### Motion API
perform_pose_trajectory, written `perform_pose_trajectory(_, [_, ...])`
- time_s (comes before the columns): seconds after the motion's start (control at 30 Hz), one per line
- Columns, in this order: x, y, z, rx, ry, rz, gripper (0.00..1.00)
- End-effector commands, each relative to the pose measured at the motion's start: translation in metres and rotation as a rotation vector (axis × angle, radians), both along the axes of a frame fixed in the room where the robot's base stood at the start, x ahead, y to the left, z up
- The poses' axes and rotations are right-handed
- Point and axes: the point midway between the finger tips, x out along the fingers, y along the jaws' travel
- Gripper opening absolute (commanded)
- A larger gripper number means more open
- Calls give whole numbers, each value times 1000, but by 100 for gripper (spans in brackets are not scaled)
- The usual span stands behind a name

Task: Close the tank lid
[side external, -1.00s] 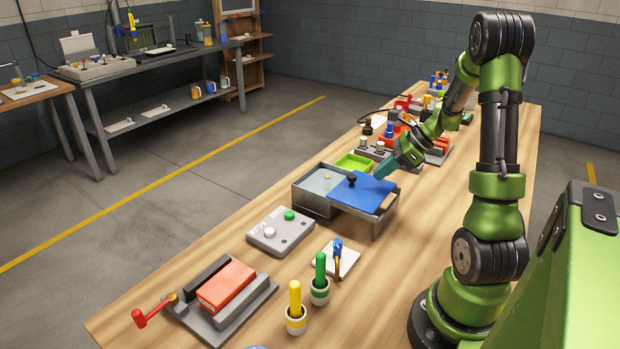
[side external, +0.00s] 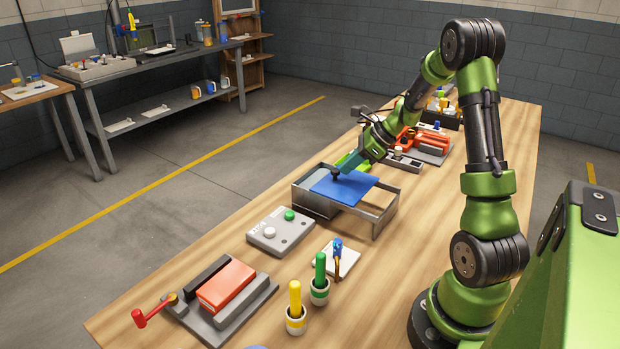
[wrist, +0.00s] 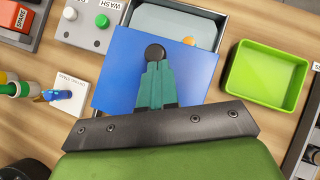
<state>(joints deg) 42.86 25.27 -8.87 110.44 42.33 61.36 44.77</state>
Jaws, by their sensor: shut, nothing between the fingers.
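The tank (side external: 305,201) is a grey metal box on the table, and its open part also shows at the top of the wrist view (wrist: 150,18). The blue lid (side external: 352,189) is a flat panel lying over part of the tank; it also shows in the wrist view (wrist: 118,85). A black knob (wrist: 155,52) stands up from the lid. My gripper (wrist: 155,66) has its teal fingers shut and empty, right beside the knob at its near side. They look in contact, but a small gap cannot be ruled out. An orange item (wrist: 189,41) shows at the lid's edge.
A green tray (wrist: 265,74) lies to the right of the tank in the wrist view. A grey button box (side external: 280,232) stands in front of the tank. A white pad (side external: 337,258) with a small blue-topped tool and several holders stand nearer.

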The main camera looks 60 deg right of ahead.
Motion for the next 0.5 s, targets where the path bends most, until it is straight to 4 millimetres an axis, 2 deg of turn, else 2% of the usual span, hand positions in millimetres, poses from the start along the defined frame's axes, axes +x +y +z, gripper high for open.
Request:
perform_pose_trajectory(0.03, [16,1,-1,-1,1,7,0])
perform_pose_trajectory(0.2, [53,1,-1,-1,2,4,0])
perform_pose_trajectory(0.3, [64,1,-1,0,2,1,0])
perform_pose_trajectory(0.5, [68,2,-1,2,0,1,0])
